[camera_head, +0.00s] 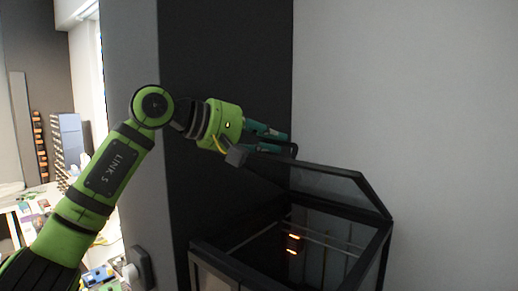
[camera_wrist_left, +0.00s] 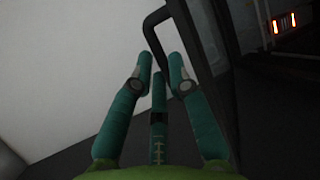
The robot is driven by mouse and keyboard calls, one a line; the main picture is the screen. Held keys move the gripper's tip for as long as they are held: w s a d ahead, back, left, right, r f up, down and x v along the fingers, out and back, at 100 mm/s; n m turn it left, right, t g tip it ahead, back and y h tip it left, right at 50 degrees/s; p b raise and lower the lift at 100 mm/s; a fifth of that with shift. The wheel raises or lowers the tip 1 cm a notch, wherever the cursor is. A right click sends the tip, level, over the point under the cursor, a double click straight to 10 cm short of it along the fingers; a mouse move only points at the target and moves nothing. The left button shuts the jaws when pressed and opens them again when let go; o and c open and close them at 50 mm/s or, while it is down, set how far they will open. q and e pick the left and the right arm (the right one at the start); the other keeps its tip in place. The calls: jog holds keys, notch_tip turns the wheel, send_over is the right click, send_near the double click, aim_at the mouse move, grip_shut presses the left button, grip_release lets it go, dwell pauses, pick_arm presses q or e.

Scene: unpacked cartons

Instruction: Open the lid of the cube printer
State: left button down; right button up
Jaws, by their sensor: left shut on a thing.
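The cube printer (camera_head: 215,262) is a dark-framed box at the lower middle of the head view. Its lid (camera_head: 335,186), a dark panel with a black frame, stands raised and tilted above the open top. My left gripper (camera_head: 284,143) has teal fingers and is at the lid's upper edge, by the black handle (camera_head: 294,149). In the left wrist view, the fingers (camera_wrist_left: 160,78) close around the handle (camera_wrist_left: 150,27), which loops out from the dark lid. The exact contact is partly hidden by the fingers. My right gripper is in neither view.
Orange lights (camera_head: 293,243) glow inside the printer. A dark panel (camera_head: 225,100) and grey pillar stand behind my left arm. A white wall (camera_head: 430,120) is on the right. A cluttered table (camera_head: 30,205) is at far left.

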pick_arm(q)
jog(key=shift+w+d+r, duration=0.3)
jog(key=shift+w+r, duration=0.1)
jog(key=shift+r, duration=0.2)
jog(key=shift+w+d+r, duration=0.3)
jog(key=shift+w+r, duration=0.1)
jog(key=shift+r, duration=0.15)
jog(key=c, duration=1.5)
grip_release()
jog(key=shift+d, duration=0.1)
jog(key=shift+o, duration=0.2)
jog(key=v, duration=1.2)
